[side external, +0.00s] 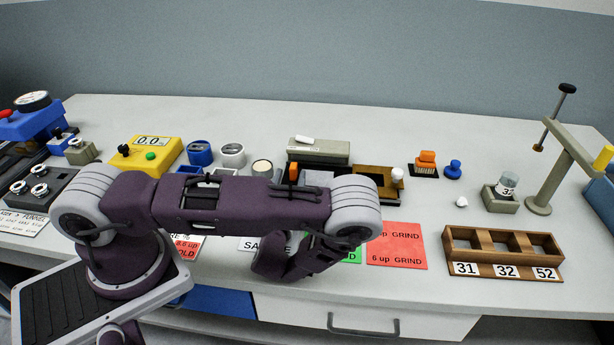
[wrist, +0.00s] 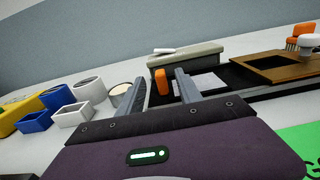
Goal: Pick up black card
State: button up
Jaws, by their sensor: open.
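No separate flat card that is plainly black can be made out. A black flat piece (wrist: 237,76) lies under a pale sheet in the wrist view; I cannot tell whether it is the black card. An upright orange piece (wrist: 161,82) stands at its left end and also shows above my arm in the side view (side external: 293,172). My gripper (wrist: 162,80) is open, its two grey fingers pointing towards the orange piece, which appears between them with nothing visibly gripped. How far apart they are in depth is unclear. In the side view my arm hides the fingertips.
A grey-green box (side external: 319,151) stands behind. A wooden frame (side external: 377,180), orange-topped brush (side external: 425,164) and blue knob (side external: 452,169) are to the right. Blue and white cups (wrist: 90,88) sit left. Red (side external: 397,246) and green (wrist: 302,146) sheets lie in front.

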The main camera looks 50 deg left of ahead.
jog(key=x, duration=0.5)
jog(key=shift+w+a, duration=0.2)
grip_shut()
jog(key=shift+r, duration=0.1)
jog(key=shift+r, duration=0.2)
notch_tip(320, 180, up, 9)
jog(key=shift+d+f, duration=0.1)
jog(key=shift+f, duration=0.1)
jog(key=s+d+m+t+h, duration=0.3)
jog(key=d+h, duration=0.1)
jog(key=d, duration=0.9)
jog(key=n+g+y, duration=0.3)
jog(key=y, duration=0.1)
send_over(294, 165)
jog(key=shift+s+r, duration=0.1)
jog(key=shift+r, duration=0.35)
